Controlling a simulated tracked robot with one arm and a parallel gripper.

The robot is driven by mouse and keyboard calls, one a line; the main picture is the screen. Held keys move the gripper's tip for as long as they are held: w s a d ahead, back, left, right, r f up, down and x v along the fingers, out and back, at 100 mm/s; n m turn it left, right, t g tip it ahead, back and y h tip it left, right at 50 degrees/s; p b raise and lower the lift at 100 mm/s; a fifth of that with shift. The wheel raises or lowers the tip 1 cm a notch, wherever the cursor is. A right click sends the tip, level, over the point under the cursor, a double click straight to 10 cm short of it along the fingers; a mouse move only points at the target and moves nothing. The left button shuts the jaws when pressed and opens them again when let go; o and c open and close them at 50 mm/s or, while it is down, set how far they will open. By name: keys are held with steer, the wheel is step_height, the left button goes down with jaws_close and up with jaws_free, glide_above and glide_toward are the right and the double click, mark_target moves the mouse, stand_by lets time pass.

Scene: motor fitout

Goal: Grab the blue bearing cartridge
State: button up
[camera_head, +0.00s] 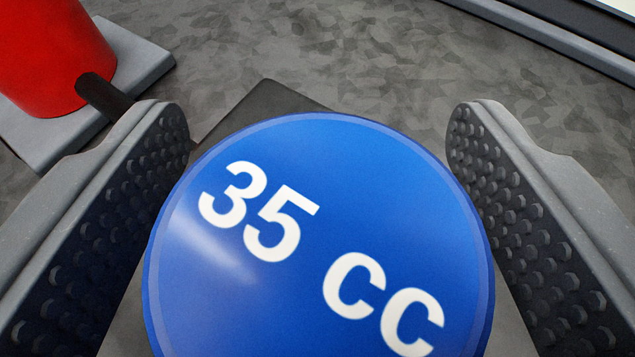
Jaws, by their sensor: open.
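The blue bearing cartridge (270,305) fills the lower middle of the view, its round top marked "35 cc" in white. My gripper (318,125) is open, with one studded jaw on the left of the cartridge and one on the right. The left jaw's lower part is very near or touching the cartridge's edge in the picture; a gap shows on the upper right. The cartridge's sides and lower end are hidden below its top face.
A red cylinder (50,55) with a dark bar at its base stands on a grey block (140,55) at the upper left, close to the left jaw. A dark flat plate (270,103) shows behind the cartridge. Mottled grey floor lies clear beyond, up to a dark-and-light edge (560,35) at upper right.

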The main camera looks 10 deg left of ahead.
steer(key=c, duration=1.4)
steer(key=shift+o, duration=0.2)
steer(key=shift+r, duration=0.1)
